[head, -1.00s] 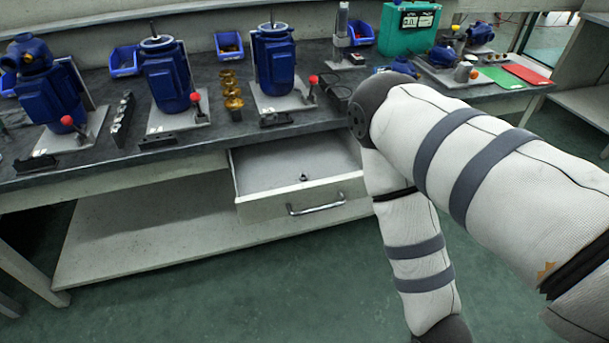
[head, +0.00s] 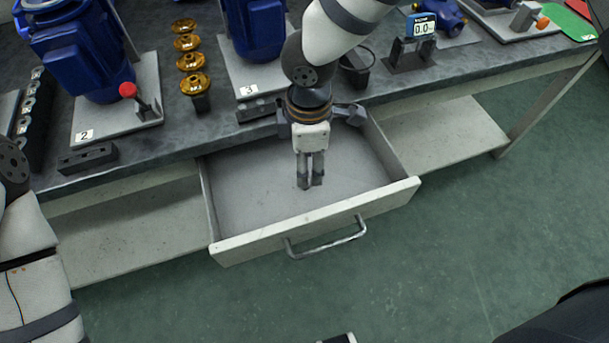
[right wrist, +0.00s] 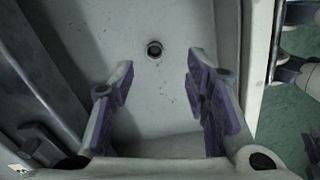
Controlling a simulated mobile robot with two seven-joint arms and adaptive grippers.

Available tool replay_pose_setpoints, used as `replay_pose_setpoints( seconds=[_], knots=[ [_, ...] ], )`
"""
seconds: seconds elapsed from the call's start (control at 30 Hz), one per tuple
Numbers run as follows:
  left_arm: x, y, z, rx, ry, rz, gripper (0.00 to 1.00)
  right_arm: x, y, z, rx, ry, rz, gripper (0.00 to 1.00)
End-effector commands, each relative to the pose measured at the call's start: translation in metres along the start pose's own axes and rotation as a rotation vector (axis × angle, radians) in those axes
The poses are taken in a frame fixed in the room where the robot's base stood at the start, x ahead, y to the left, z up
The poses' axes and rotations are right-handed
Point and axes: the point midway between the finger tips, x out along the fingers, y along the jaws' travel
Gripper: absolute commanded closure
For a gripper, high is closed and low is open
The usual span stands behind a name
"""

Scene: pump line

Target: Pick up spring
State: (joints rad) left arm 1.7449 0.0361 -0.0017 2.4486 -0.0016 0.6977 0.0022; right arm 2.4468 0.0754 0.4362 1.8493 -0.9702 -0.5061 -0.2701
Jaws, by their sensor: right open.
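The spring (right wrist: 154,49) shows in the right wrist view as a small dark ring standing on the pale floor of the open drawer (head: 235,252). In the head view it does not show, and my right gripper covers that part of the drawer. My right gripper (head: 311,184) points down over the drawer. In the right wrist view the purple-padded fingers of this gripper (right wrist: 160,72) are apart with nothing between them. The spring appears just beyond the fingertips, roughly centred between them. My left gripper is out of view.
The drawer's walls and front handle (head: 328,240) surround the space below my right gripper. Above is the bench with blue pumps (head: 85,50), gold impellers (head: 192,62), a black block (head: 87,158) and a gauge (head: 422,30). The drawer floor around the spring looks clear.

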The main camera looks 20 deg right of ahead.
Motion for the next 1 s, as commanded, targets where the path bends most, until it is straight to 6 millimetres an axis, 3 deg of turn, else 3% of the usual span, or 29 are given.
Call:
replay_pose_setpoints(
  seconds=[0.4,0.67,0.83,1.0],
  knots=[
    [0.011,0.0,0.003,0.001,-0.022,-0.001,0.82,0.069,-0.005,-0.003,0.001,0.0,-0.003,0.57],
    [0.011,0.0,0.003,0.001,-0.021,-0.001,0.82,0.072,-0.004,-0.003,0.002,0.001,0.001,0.57],
    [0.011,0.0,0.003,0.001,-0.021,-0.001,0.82,0.072,-0.004,-0.003,0.002,0.001,0.001,0.93],
    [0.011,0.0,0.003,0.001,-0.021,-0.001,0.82,0.071,-0.004,-0.003,0.002,0.001,0.001,0.94]
  ],
)
